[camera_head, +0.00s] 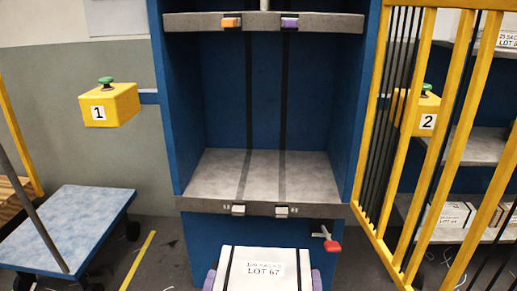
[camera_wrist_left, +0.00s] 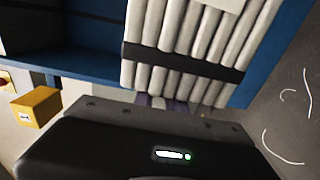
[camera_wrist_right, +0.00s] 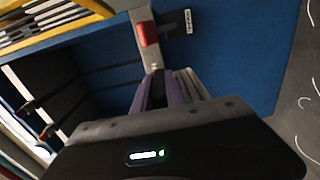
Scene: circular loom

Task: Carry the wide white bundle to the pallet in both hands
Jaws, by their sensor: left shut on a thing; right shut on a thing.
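The wide white bundle (camera_head: 264,258), labelled "100 SACKS LOT 67" and bound with dark straps, is at the bottom centre of the head view, in front of the blue machine. The frame cuts off its near part. My left gripper (camera_head: 209,281) is shut on its left side and my right gripper (camera_head: 317,281) on its right side. In the left wrist view the bundle's folded layers (camera_wrist_left: 190,30) lie just past the purple fingertips (camera_wrist_left: 165,103). In the right wrist view the bundle's edge (camera_wrist_right: 192,84) shows beside the fingers (camera_wrist_right: 163,90). I cannot identify the pallet for certain.
The blue machine (camera_head: 225,240) has an empty grey shelf (camera_head: 265,172) and a red-handled lever (camera_head: 330,244). A blue-topped cart (camera_head: 65,225) stands left, with wooden slats (camera_head: 12,195) behind it. A yellow barred gate (camera_head: 450,130) stands right.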

